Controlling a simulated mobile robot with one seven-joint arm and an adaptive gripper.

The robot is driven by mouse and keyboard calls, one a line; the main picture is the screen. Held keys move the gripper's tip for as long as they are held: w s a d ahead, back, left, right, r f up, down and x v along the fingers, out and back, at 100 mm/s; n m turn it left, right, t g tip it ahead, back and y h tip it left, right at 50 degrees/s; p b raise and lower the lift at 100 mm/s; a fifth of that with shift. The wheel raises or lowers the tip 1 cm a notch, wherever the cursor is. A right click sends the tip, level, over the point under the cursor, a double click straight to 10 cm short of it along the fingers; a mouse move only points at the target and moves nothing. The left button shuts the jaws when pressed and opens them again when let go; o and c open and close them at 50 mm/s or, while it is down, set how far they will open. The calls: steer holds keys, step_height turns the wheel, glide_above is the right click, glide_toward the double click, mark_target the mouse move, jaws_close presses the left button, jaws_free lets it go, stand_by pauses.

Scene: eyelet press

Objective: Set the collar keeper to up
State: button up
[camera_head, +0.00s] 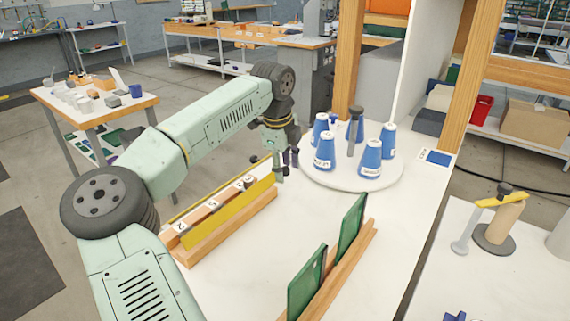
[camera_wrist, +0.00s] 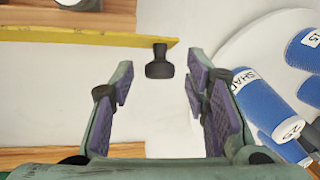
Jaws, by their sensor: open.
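No part is labelled as the collar keeper. A yellow bar (camera_head: 232,208) runs along a wooden rail with numbered tags, and may be it. The bar also shows across the top of the wrist view (camera_wrist: 60,34). A short black knob (camera_wrist: 160,63) stands at the bar's right end there, between and beyond my fingers. My gripper (camera_head: 286,164) is over the far end of the rail, beside the round white turntable. In the wrist view my gripper (camera_wrist: 158,88) is open and empty, its purple pads wide apart. I cannot tell whether the bar is up or down.
Several blue cones (camera_head: 325,152) stand on the white turntable (camera_head: 345,178), close to my gripper's right side. Green panels (camera_head: 350,228) stand in a wooden rack at the front. A yellow lever (camera_head: 501,200) tops a post at the right. The white tabletop between the rails is clear.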

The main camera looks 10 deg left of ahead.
steer(key=shift+f, duration=0.15)
steer(key=shift+c, duration=0.5)
jaws_close()
